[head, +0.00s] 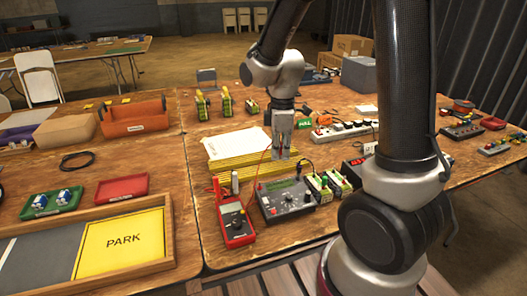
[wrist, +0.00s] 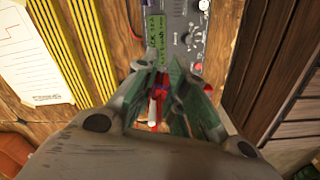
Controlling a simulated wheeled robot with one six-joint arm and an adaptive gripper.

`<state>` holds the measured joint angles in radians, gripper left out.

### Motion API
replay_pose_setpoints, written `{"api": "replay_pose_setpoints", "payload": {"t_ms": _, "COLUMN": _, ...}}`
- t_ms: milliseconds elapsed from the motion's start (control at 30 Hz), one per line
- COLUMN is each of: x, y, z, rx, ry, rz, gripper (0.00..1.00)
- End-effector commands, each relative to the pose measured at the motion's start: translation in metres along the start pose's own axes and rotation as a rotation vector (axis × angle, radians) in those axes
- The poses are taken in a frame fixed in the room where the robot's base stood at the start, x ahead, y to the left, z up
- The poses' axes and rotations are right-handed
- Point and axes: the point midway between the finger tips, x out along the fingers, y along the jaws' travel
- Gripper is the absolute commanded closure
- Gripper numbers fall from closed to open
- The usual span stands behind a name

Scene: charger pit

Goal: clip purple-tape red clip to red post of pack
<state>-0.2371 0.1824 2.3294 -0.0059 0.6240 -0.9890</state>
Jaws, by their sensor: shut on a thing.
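My gripper (head: 281,152) points down above the table, behind the grey charger box (head: 287,197). In the wrist view, my gripper (wrist: 166,80) is shut on a red clip (wrist: 157,94) with a bit of purple on it, partly hidden between the fingers. A thin red lead runs down beside my gripper in the head view. The charger with its green display (wrist: 155,33) lies just beyond the fingertips in the wrist view. Small green-and-yellow packs (head: 319,187) stand right of the charger; I cannot make out a red post on them.
A red multimeter (head: 236,222) lies left of the charger. A yellow-striped stack with white paper (head: 236,148) lies behind it. A power strip (head: 345,131) is at the back right. A wooden tray with a yellow PARK area (head: 122,242) is at the front left.

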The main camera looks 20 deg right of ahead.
Motion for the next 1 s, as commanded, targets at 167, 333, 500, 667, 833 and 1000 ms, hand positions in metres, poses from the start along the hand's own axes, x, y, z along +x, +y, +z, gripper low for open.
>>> {"api": "replay_pose_setpoints", "payload": {"t_ms": 167, "x": 0.0, "y": 0.006, "z": 0.051, "rx": 0.271, "ry": -0.002, "rz": 0.0, "gripper": 1.0}}
{"api": "replay_pose_setpoints", "payload": {"t_ms": 333, "x": 0.0, "y": 0.012, "z": 0.098, "rx": 0.53, "ry": -0.004, "rz": 0.0, "gripper": 1.0}}
{"api": "replay_pose_setpoints", "payload": {"t_ms": 500, "x": 0.0, "y": 0.018, "z": 0.144, "rx": 0.786, "ry": -0.005, "rz": 0.0, "gripper": 1.0}}
{"api": "replay_pose_setpoints", "payload": {"t_ms": 667, "x": 0.0, "y": 0.023, "z": 0.183, "rx": 1.005, "ry": -0.007, "rz": 0.0, "gripper": 1.0}}
{"api": "replay_pose_setpoints", "payload": {"t_ms": 833, "x": 0.0, "y": 0.027, "z": 0.216, "rx": 1.186, "ry": -0.008, "rz": -0.001, "gripper": 1.0}}
{"api": "replay_pose_setpoints", "payload": {"t_ms": 1000, "x": 0.017, "y": 0.027, "z": 0.224, "rx": 1.236, "ry": -0.011, "rz": -0.004, "gripper": 1.0}}
